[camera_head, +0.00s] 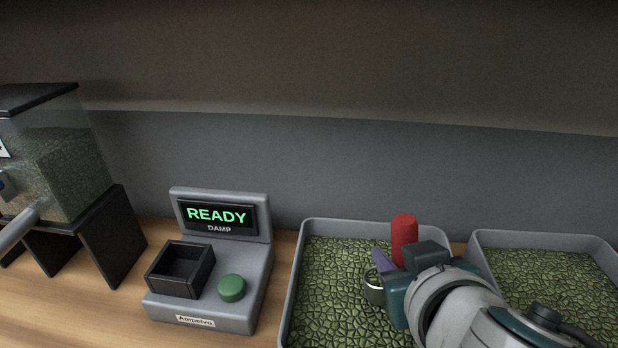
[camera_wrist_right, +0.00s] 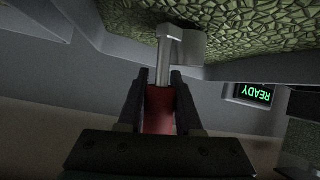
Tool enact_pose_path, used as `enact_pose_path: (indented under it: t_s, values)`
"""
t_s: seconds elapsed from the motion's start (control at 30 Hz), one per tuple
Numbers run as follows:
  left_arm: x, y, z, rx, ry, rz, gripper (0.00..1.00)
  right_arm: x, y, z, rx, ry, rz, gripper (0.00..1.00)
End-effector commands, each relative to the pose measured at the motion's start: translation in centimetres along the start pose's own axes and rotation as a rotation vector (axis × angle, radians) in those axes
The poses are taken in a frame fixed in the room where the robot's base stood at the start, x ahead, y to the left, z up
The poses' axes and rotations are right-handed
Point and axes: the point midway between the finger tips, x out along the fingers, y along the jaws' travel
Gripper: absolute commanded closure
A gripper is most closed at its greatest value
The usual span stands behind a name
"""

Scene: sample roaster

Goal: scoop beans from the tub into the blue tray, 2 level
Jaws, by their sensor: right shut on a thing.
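My right gripper (camera_head: 408,272) is shut on the red handle (camera_head: 404,238) of a scoop, over the right part of the nearer-to-centre grey tub (camera_head: 297,262) of green beans. The scoop's metal cup (camera_head: 374,290) is low at the beans, left of the gripper; I cannot tell whether it holds any. In the right wrist view the red handle (camera_wrist_right: 159,108) sits between the fingers, and the metal shaft runs to the cup (camera_wrist_right: 188,47) against the beans. No blue tray is in view. My left gripper is not in view.
A second grey tub (camera_head: 482,240) of green beans stands to the right. A grey device (camera_head: 262,262) reads "READY" and "DAMP", with an empty-looking black cup (camera_head: 180,268) and green button (camera_head: 231,288). A bean hopper (camera_head: 60,165) stands far left. A wall closes the back.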

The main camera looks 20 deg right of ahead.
Motion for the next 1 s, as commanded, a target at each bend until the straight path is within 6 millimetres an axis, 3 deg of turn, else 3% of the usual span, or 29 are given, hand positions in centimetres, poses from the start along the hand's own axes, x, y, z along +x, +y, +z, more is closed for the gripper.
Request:
enact_pose_path:
  t_s: [0.37, 1.0]
  values:
    - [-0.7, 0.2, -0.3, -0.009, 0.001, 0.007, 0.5, -0.4, 0.1, -0.7, 0.001, 0.001, 0.0, 1.0]
    - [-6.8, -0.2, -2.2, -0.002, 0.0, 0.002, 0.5, -3.9, 1.1, -6.4, 0.002, 0.0, 0.0, 1.0]
